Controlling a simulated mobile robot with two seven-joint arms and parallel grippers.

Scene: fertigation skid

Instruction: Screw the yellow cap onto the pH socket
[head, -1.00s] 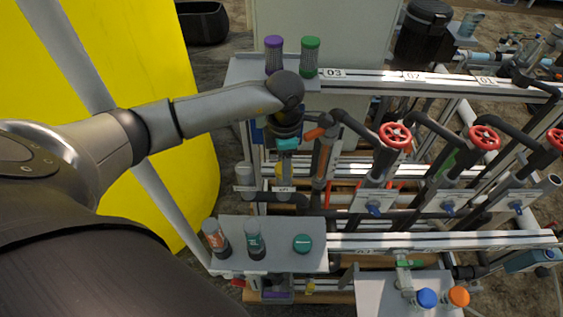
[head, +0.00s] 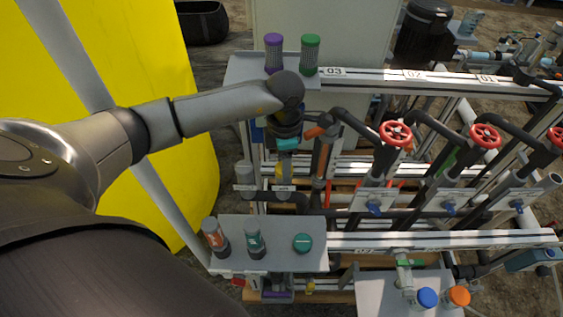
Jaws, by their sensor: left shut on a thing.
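My left gripper (head: 284,165) points down over the left end of the pipe skid. It is shut on the yellow cap (head: 279,172), of which only a small yellow patch shows beside the fingers. The cap is at a small labelled grey plate (head: 284,188). The pH socket is hidden or cannot be picked out under the gripper, so I cannot tell whether the cap touches it or is level. A grey upright fitting (head: 244,173) with a similar plate stands just to the left. My right gripper is not in view.
Purple-capped (head: 273,54) and green-capped (head: 310,54) containers stand on the back shelf. A front shelf (head: 285,262) holds an orange-labelled bottle (head: 216,237), a teal bottle (head: 255,243) and a teal cap (head: 302,243). Red handwheels (head: 395,134) and pipes lie to the right.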

